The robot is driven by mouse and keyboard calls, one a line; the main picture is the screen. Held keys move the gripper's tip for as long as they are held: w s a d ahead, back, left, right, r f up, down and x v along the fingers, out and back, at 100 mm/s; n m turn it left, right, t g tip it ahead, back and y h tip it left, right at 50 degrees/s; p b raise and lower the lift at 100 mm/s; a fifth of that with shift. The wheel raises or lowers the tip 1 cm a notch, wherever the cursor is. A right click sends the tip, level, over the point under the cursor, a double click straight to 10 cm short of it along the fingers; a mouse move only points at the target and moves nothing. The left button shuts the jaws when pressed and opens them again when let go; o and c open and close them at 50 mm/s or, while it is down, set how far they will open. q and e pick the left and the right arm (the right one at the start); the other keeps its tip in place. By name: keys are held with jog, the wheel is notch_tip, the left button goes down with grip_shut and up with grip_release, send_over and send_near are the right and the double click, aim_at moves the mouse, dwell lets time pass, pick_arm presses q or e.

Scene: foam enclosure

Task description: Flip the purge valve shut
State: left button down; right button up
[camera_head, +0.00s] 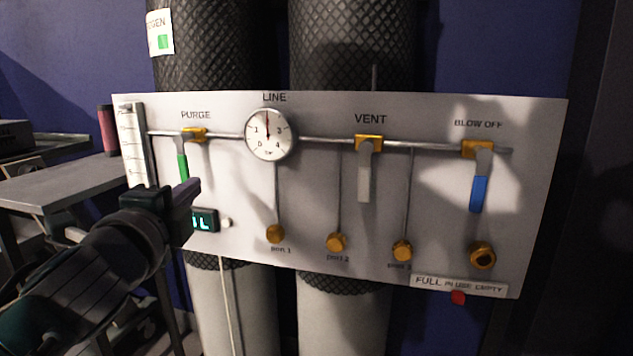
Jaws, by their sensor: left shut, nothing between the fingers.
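The purge valve (194,134) is a brass body on the pipe at the left of the white panel, under the label PURGE. Its green handle (183,167) hangs down from it, across the line of the pipe. My left gripper (192,190) is shut and empty. It comes in from the lower left, with its tip just below the green handle in the picture. The tip overlaps the handle's lower end, and I cannot tell whether they touch. My right gripper is not in view.
The panel (520,200) also holds a round gauge (268,134), a grey vent handle (365,178), a blue blow-off handle (479,194) and brass port knobs. A lit display (204,220) sits close to my gripper. A grey table (60,187) stands at the left.

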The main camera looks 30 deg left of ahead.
pick_arm(q)
jog(key=v, duration=0.3)
jog(key=shift+s+d, duration=0.1)
jog(key=shift+d, duration=0.05)
dwell(0.4)
